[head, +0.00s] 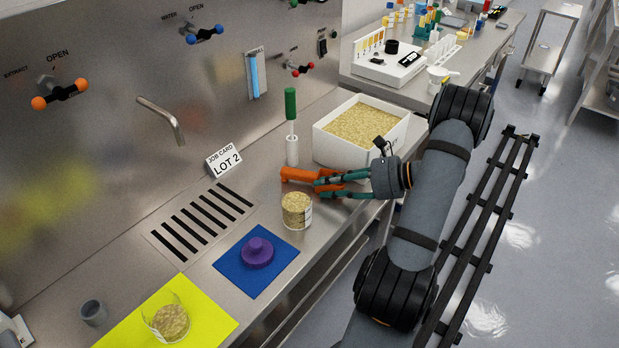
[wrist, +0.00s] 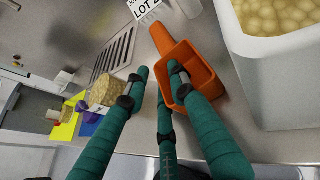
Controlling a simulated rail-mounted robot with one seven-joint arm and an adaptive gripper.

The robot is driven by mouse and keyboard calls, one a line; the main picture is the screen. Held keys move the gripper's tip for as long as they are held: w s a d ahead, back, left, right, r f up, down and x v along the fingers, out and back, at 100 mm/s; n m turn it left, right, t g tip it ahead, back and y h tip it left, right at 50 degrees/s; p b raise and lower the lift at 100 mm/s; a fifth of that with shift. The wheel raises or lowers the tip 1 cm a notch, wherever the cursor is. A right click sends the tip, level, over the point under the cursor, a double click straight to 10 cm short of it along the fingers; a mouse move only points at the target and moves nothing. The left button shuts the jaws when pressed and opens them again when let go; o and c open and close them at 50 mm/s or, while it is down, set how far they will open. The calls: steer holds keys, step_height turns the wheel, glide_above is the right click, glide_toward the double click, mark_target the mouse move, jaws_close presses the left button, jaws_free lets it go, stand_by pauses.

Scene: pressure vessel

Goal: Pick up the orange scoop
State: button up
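The orange scoop (head: 297,174) lies on the steel counter in front of the white bin. In the wrist view the orange scoop (wrist: 204,68) shows its open bowl toward me and its handle pointing up and left. My gripper (head: 321,188) has green fingers and is at the scoop. In the wrist view my gripper (wrist: 159,70) is open: one finger reaches over the bowl, another is left of it with a visible gap, and a third is below between them. Whether any finger touches the scoop I cannot tell.
The white bin (head: 335,150) of grain stands close behind the scoop. A filled jar (head: 296,211) stands just in front, and a green-handled tool in a white holder (head: 292,150) behind left. A blue mat (head: 235,267) with a purple knobbed piece (head: 257,252) lies nearer.

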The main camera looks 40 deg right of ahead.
steer(key=shift+c, duration=0.8)
steer(key=c, duration=0.4)
jaws_close()
